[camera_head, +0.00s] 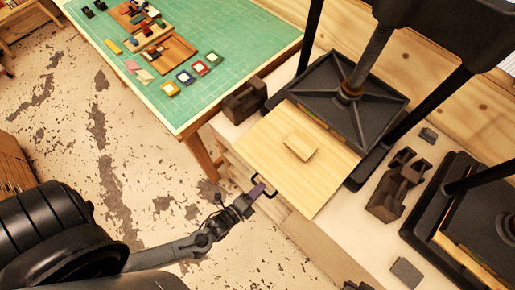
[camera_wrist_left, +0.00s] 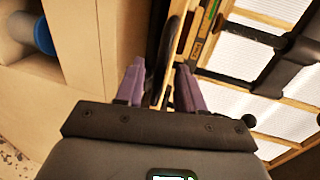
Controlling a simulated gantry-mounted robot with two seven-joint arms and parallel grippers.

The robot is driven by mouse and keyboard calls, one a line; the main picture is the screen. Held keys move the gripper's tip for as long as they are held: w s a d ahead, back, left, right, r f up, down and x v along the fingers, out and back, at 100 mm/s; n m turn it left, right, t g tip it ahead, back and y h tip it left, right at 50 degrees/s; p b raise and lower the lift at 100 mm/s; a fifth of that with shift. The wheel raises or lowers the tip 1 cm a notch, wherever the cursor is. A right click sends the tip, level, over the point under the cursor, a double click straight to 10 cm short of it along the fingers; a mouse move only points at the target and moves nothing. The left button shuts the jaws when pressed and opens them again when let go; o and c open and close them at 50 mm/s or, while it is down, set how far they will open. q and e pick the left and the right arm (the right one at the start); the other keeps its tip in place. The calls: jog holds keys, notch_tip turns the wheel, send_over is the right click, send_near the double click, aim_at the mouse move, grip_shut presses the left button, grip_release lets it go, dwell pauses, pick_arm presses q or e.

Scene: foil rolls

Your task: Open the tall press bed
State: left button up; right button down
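The tall press has black posts, a screw and a dark ribbed platen (camera_head: 348,98). Its pale wooden bed (camera_head: 285,172) sticks out from under the platen toward the lower left. A small wooden block (camera_head: 301,146) lies on the bed. A black handle (camera_head: 259,184) is on the bed's front edge. My left gripper (camera_head: 255,192) is at this handle, its purple fingers overlapping it. In the left wrist view the gripper (camera_wrist_left: 160,85) has its fingers apart, with a dark bar and a wooden edge between them; contact is unclear. My right gripper is not in view.
A green-topped table (camera_head: 200,45) with colourful small pieces stands at upper left. Dark metal blocks (camera_head: 243,100) (camera_head: 397,185) flank the tall press. A second press (camera_head: 475,215) stands at right. Bare, worn floor (camera_head: 100,120) lies left of the bench.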

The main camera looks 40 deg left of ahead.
pick_arm(q)
jog(key=b+v, duration=0.1)
jog(key=v, duration=0.9)
jog(key=shift+s, duration=0.4)
jog(key=shift+a+r, duration=0.1)
